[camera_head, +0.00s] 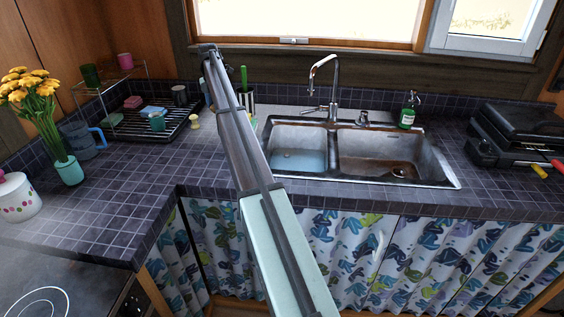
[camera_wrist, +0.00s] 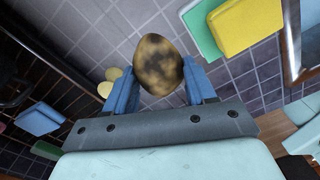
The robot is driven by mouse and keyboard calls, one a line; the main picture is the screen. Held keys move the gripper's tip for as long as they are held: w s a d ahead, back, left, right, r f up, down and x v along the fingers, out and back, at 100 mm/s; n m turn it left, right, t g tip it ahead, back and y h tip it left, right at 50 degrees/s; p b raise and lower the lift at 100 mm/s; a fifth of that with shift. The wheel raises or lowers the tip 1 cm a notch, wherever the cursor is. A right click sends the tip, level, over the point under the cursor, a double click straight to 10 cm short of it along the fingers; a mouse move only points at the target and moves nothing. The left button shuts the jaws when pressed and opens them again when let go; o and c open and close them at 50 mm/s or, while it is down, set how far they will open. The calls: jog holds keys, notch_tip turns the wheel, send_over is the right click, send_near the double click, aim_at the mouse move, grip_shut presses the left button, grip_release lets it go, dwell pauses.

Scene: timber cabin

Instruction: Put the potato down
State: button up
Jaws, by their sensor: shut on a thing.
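A brown, dark-speckled potato (camera_wrist: 158,64) is between the two blue fingers of my gripper (camera_wrist: 160,88) in the wrist view. The fingers are shut on its sides. Tiled surface shows beyond the potato; I cannot tell whether the potato touches it or hangs above it. In the head view my arm reaches across the counter left of the sink, and neither the potato nor the gripper's fingertips can be made out there.
The dark tiled counter (camera_head: 110,205) has free room at the left. A double sink (camera_head: 375,182) is at the right. A dish rack (camera_head: 135,128) stands at the back left. Green (camera_wrist: 203,28) and yellow (camera_wrist: 246,24) sponges lie near the potato. Small yellow objects (camera_wrist: 105,89) are beside the left finger.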

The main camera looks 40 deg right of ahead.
jog(key=s+a+m, duration=0.1)
jog(key=s, duration=0.2)
jog(key=s+a+f+m, duration=0.1)
jog(key=s, duration=0.2)
jog(key=s+a+f+m, duration=0.1)
jog(key=s, duration=0.3)
jog(key=shift+a+f, duration=0.2)
jog(key=shift+a, duration=0.2)
jog(key=s+d, duration=0.1)
jog(key=s+d+m, duration=0.2)
jog(key=shift+s+f, duration=0.3)
jog(key=shift+s, duration=0.1)
jog(key=s+d+f+m, duration=0.1)
jog(key=s+d+m, duration=0.2)
jog(key=s, duration=0.5)
jog(key=s+d+f+m, duration=0.1)
jog(key=s+d+m, duration=0.2)
jog(key=s, duration=0.4)
jog(key=s+d+f+m, duration=0.8)
jog(key=d+f+m, duration=0.1)
jog(key=d, duration=0.1)
jog(key=shift+y, duration=0.3)
jog(key=shift+s+a+f, duration=0.1)
jog(key=shift+f, duration=2.15)
jog(key=shift+s+f, duration=0.1)
jog(key=shift+f, duration=2.15)
jog(key=shift+f, duration=0.15)
jog(key=o, duration=1.1)
